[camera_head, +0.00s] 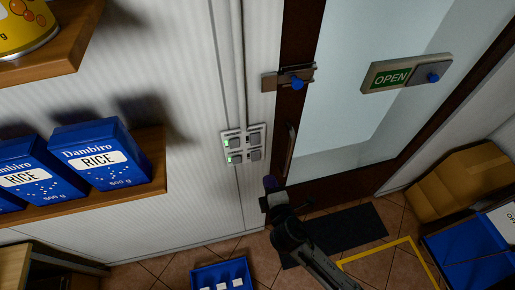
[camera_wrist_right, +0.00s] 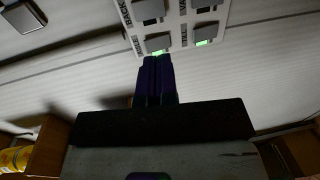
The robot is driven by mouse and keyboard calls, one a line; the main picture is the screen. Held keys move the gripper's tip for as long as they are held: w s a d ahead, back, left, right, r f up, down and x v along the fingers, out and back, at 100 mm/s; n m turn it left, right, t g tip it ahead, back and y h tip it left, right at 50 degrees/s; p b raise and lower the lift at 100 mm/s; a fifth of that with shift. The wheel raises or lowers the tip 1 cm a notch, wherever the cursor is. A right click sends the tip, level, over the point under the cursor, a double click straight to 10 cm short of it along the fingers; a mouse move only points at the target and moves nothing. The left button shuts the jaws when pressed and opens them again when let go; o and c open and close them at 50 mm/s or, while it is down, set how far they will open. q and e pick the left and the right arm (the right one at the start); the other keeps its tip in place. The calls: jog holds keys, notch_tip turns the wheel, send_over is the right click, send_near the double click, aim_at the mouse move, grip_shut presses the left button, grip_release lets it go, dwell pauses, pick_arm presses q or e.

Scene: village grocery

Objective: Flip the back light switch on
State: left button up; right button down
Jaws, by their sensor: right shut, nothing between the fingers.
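The light switch panel (camera_head: 243,145) is on the white wall left of the door, with grey rocker switches in two rows of two. Green lamps show at its left side in the head view. In the right wrist view the panel's switches (camera_wrist_right: 157,42) are at the top, partly cut off. A sideways label that seems to read BACK (camera_wrist_right: 124,12) runs along its left edge. My right gripper (camera_head: 270,184) is shut and empty, below and right of the panel. Its fingertips (camera_wrist_right: 157,62) appear close under one switch; I cannot tell whether they touch. My left gripper is not in view.
The glass door (camera_head: 375,80) has a latch (camera_head: 290,80) and an OPEN sign (camera_head: 405,75). A shelf (camera_head: 145,190) with blue rice boxes (camera_head: 98,153) juts out at left. A blue crate (camera_head: 222,277), dark mat (camera_head: 345,230) and cardboard box (camera_head: 460,180) are on the floor.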

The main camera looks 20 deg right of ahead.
jog(key=p, duration=0.2)
send_near(256, 144)
jog(key=w, duration=0.6)
jog(key=shift+d+f, duration=0.1)
jog(key=shift+d, duration=0.2)
jog(key=shift+w+d+f+p, duration=0.15)
jog(key=shift+w+p, duration=0.15)
jog(key=shift+w, duration=0.45)
